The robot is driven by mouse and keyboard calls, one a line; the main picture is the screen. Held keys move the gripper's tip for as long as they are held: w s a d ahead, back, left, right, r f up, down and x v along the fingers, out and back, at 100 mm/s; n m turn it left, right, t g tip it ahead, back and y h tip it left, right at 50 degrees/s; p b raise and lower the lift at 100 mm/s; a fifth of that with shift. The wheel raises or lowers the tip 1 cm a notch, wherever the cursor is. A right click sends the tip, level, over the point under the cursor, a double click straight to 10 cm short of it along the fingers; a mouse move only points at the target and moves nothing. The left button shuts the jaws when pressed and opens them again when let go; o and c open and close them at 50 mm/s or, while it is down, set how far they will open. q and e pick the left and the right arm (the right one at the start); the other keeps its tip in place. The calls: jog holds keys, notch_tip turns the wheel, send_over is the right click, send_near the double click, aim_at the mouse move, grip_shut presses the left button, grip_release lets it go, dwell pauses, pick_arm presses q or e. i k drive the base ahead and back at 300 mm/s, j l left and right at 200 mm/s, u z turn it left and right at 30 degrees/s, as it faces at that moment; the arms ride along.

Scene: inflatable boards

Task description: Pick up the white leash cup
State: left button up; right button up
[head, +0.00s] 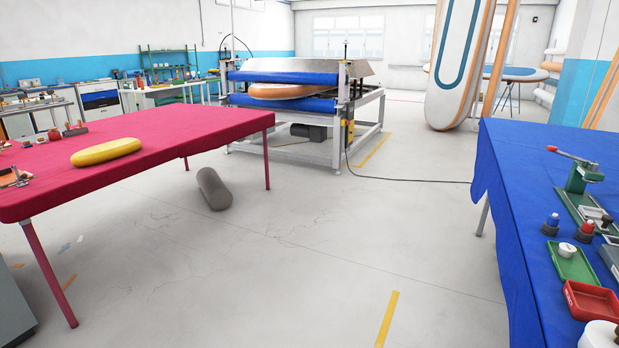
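A small white round piece (567,250), which looks like the white leash cup, sits in a green tray (572,268) on the blue-covered table (520,190) at the right. A larger white round object (600,337) is cut off by the bottom edge near the right corner; I cannot tell what it is. Neither of my grippers is in view.
A red tray (592,302), dark bottles with blue (551,225) and red (585,231) parts, and a green lever press (582,180) share the blue table. A red-covered table (190,130) stands left; a grey roll (213,189) lies on the floor.

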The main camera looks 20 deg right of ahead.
aim_at(566, 250)
jog(key=i+z, duration=0.1)
jog(key=z, duration=0.35)
jog(key=i+z, duration=0.1)
jog(key=z, duration=0.3)
jog(key=i+j+z, duration=0.1)
jog(key=z, duration=0.35)
jog(key=i+j+z, duration=0.1)
jog(key=z, duration=0.35)
